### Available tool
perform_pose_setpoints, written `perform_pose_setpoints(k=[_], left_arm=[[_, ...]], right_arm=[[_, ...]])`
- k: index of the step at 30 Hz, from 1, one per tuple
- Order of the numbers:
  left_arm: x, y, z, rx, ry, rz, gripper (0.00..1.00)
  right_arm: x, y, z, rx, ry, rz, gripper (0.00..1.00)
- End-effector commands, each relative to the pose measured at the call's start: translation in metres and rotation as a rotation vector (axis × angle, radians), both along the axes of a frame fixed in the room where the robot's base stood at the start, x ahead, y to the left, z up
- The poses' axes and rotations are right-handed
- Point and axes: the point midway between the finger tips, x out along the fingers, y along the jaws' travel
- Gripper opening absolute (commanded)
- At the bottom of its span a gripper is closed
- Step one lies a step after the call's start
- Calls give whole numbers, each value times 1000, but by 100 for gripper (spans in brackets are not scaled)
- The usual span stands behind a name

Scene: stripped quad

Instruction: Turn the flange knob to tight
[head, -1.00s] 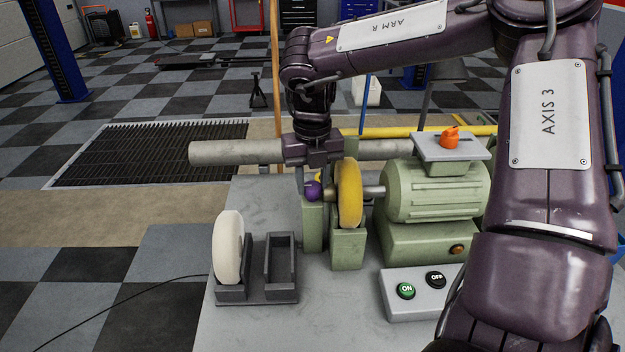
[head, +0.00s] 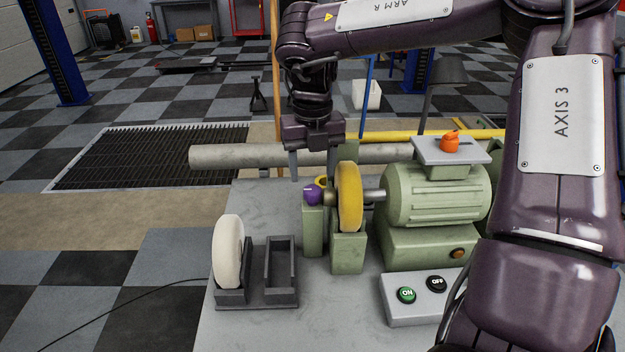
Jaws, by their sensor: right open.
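The purple flange knob (head: 313,194) sits at the left end of the spindle, beside the yellow wheel (head: 349,196). A short pale line shows on it. A small yellow part (head: 321,182) shows just behind it. My right gripper (head: 313,175) points down above the knob, open and empty, with one finger on each side of it in the picture. It appears clear of the knob. The knob's far side is hidden. My left gripper is not in view.
The green motor (head: 436,195) with an orange switch (head: 450,141) on top stands right of the wheel. The ON/OFF box (head: 421,307) is in front. A white wheel (head: 228,250) stands in a dark rack (head: 257,297) at left. A grey horizontal pipe (head: 235,155) lies behind.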

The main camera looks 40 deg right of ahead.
Motion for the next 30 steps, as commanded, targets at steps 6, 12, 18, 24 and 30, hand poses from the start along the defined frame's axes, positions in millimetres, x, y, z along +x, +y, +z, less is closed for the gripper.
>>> perform_pose_setpoints(k=[6,12,18,24,30], left_arm=[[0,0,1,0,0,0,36],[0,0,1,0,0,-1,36],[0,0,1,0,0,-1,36],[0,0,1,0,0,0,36],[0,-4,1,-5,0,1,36]], right_arm=[[0,0,31,-2,-1,0,56],[0,0,36,1,0,0,56],[0,0,36,1,0,0,56],[0,0,36,1,0,0,56],[0,0,36,1,0,1,56]])
